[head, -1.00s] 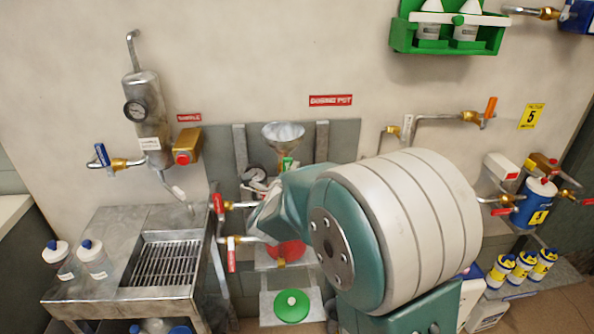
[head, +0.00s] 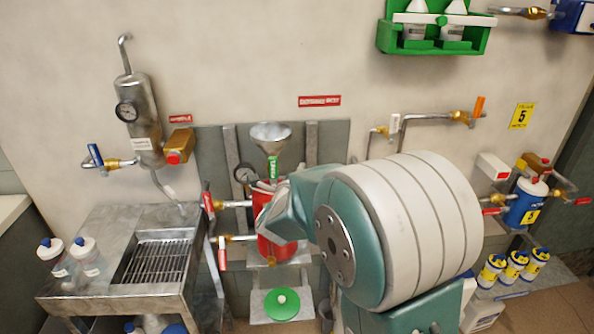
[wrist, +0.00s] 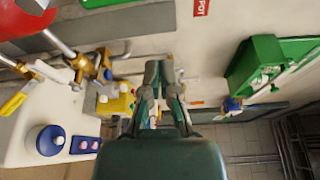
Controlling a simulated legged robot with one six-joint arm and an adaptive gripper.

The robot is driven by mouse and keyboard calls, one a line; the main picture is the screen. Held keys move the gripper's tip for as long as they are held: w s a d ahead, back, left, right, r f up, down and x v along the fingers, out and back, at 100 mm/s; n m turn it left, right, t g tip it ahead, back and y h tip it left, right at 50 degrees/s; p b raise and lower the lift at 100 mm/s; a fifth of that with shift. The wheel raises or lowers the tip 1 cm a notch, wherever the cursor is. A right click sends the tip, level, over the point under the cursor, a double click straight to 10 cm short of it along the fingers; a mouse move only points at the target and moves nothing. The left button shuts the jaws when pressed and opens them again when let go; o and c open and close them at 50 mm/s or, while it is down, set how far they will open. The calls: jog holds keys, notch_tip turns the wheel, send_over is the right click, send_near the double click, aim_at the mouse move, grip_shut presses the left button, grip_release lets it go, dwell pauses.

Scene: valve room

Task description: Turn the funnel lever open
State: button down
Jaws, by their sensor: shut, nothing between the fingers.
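The funnel (head: 270,134) is a grey metal cone on the wall panel above the red dosing pot (head: 278,238). A green upright lever with white lettering (head: 272,167) shows just below the funnel's cone. My gripper (head: 264,186) is in front of the pot's top, close below the green lever; whether they touch I cannot tell. My arm hides part of the pot. In the wrist view my gripper (wrist: 160,72) is shut, with nothing visible between the fingers. I cannot make out the green lever in the wrist view.
Red-handled valves (head: 208,202) stick out left of the pot. A pressure gauge (head: 245,174) sits beside its top. A steel sink table (head: 75,285) stands at the left. A green bottle rack (head: 432,38) hangs upper right, also in the wrist view (wrist: 250,75).

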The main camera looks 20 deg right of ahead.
jog(key=s+a+r+n+g+y, duration=0.1)
jog(key=s+a+r+n+y, duration=0.2)
jog(key=s+a+n+y, duration=0.85)
jog(key=s+f+n+g+h, duration=0.1)
jog(key=s+f+n+g, duration=0.2)
jog(key=s+n+g, duration=0.4)
jog(key=s+n, duration=0.7)
jog(key=s, duration=0.6)
jog(key=shift+d+f+n+g, duration=0.15)
jog(key=shift+n+g, duration=0.2)
jog(key=shift+g, duration=0.05)
